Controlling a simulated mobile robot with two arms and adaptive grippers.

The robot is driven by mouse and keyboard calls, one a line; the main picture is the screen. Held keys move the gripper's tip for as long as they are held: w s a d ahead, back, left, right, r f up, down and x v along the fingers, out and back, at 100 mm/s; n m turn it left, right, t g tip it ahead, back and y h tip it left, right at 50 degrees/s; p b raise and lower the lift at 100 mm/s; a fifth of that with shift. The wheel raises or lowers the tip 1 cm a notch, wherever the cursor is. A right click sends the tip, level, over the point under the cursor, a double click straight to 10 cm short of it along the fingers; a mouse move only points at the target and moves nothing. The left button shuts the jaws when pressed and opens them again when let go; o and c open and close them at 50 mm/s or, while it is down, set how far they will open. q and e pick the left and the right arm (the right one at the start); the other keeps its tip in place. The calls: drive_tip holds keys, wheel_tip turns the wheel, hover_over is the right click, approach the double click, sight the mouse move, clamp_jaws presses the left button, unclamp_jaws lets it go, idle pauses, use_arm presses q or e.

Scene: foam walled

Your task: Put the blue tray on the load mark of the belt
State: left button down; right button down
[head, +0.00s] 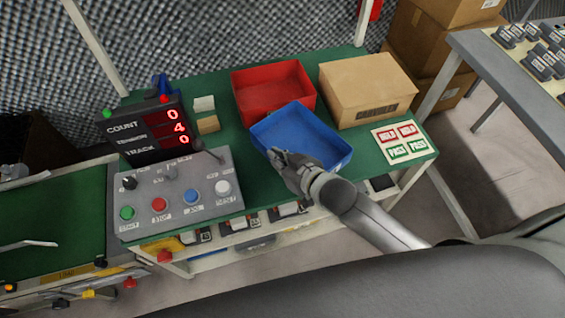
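The blue tray (308,134) sits on the green-topped table, empty as far as I can see. My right gripper (279,160) is at the tray's near left edge, overlapping its rim in the head view. Whether its fingers are open or closed on the rim is not clear. The green belt (45,225) is at the lower left, with a yellow strip (68,273) on its near edge whose lettering is too small to read surely. My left gripper is not in view.
A red tray (270,88) and a cardboard box (368,90) stand behind the blue tray. A control panel (178,190) and a count display (150,129) stand between tray and belt. A label card (404,140) lies right. Cartons (430,40) are stacked behind.

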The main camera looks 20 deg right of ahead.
drive_tip(key=shift+w+d+f, duration=0.55)
drive_tip(key=shift+w+f, duration=0.2)
drive_tip(key=shift+f, duration=0.15)
drive_tip(key=shift+w+d+f+b, duration=0.15)
drive_tip(key=shift+f+b, duration=0.15)
drive_tip(key=shift+f, duration=1.45)
drive_tip(key=shift+f, duration=0.1)
drive_tip(key=c, duration=2.1)
unclamp_jaws()
drive_tip(key=shift+f, duration=0.15)
drive_tip(key=o, duration=0.5)
drive_tip(key=shift+c, duration=0.2)
